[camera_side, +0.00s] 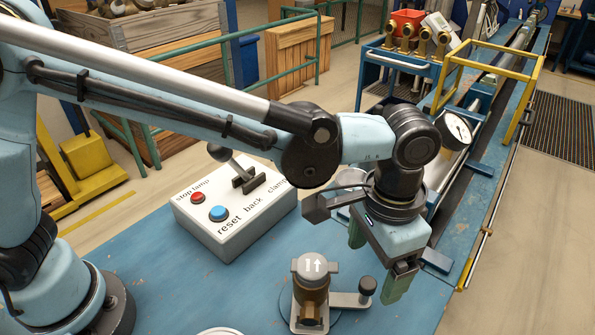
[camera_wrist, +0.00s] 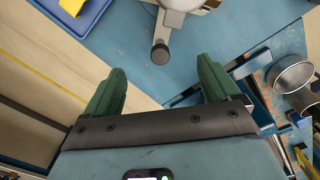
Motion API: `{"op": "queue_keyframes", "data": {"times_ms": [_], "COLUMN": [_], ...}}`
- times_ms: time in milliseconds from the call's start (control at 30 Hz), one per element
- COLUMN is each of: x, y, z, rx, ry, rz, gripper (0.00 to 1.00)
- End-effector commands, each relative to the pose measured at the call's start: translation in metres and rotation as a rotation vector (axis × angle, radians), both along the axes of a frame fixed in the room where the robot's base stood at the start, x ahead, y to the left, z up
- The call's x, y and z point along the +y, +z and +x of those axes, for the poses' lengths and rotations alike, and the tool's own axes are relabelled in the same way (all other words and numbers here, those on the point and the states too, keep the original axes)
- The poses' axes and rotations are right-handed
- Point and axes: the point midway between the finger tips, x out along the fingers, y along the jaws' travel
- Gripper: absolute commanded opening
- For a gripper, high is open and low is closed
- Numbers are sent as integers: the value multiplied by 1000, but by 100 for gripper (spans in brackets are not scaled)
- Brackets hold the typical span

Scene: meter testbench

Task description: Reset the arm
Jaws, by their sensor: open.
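My gripper (camera_side: 375,258) is open and empty, its green fingers hanging above the right part of the blue table (camera_side: 150,290). In the wrist view the two green fingers (camera_wrist: 160,85) are apart with nothing between them. A white control box (camera_side: 238,207) stands on the table left of my gripper. It has a red button by the words "stop lamp" (camera_side: 198,197), a blue button by "reset" (camera_side: 218,213), and a lever with a dark knob (camera_side: 236,168) near "back" and "clamp". The end of the "clamp" label is partly hidden by my arm.
A brass meter with a grey arrow-marked cap (camera_side: 312,268) stands in a fixture close to the left of my gripper, with a dark-knobbed handle (camera_side: 366,287) beside it. A blue bench with a round gauge (camera_side: 454,130) and yellow frame (camera_side: 490,65) lies to the right.

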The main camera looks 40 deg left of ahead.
Motion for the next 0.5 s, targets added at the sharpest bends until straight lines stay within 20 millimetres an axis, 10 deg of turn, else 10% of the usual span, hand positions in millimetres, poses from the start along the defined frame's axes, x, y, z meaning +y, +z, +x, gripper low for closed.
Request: {"op": "queue_keyframes", "data": {"times_ms": [500], "x": [0], "y": [-16], "z": [0], "rx": [1], "ry": [-1], "rz": [1], "gripper": [89]}}
